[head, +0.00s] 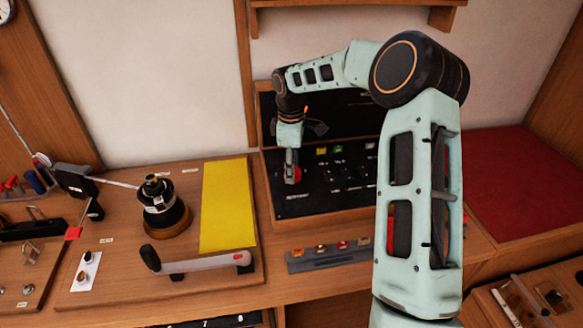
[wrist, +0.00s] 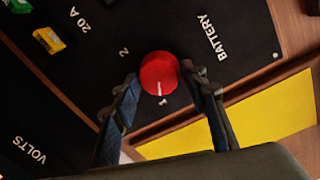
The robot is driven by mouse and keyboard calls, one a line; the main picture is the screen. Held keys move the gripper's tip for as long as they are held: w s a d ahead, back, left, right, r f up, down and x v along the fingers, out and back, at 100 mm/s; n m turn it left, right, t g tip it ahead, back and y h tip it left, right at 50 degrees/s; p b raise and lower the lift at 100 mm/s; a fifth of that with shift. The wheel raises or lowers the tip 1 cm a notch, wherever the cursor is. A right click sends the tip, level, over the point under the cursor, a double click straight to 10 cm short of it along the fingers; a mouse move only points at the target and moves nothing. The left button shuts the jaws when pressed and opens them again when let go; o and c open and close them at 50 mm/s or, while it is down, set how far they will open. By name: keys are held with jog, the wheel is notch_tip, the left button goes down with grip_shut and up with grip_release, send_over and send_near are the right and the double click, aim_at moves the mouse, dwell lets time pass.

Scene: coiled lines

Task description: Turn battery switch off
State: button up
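The battery switch is a round red knob (wrist: 159,72) on the black panel, beside the word BATTERY. In the wrist view its pale pointer mark faces the small label 1, and a label 2 is at its left. My gripper (wrist: 160,78) has its two dark fingers apart, one on each side of the knob, with narrow gaps that seem to show. Contact is hard to judge. In the head view my gripper (head: 291,178) is at the left part of the panel, with a bit of the red knob (head: 297,175) showing; the rest is hidden.
The black panel (head: 325,200) also carries a yellow and a green piece near its top and VOLTS lettering. A yellow sheet (head: 228,205) lies left of it. A winch (head: 165,210) and a long handle (head: 205,263) are on the wooden bench. A grey strip (head: 330,258) lies in front.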

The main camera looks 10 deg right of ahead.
jog(key=c, duration=0.7)
jog(key=shift+m, duration=0.3)
jog(key=m, duration=0.5)
jog(key=shift+w+b, duration=0.15)
jog(key=shift+b, duration=0.15)
jog(key=m, duration=0.6)
jog(key=o, duration=1.2)
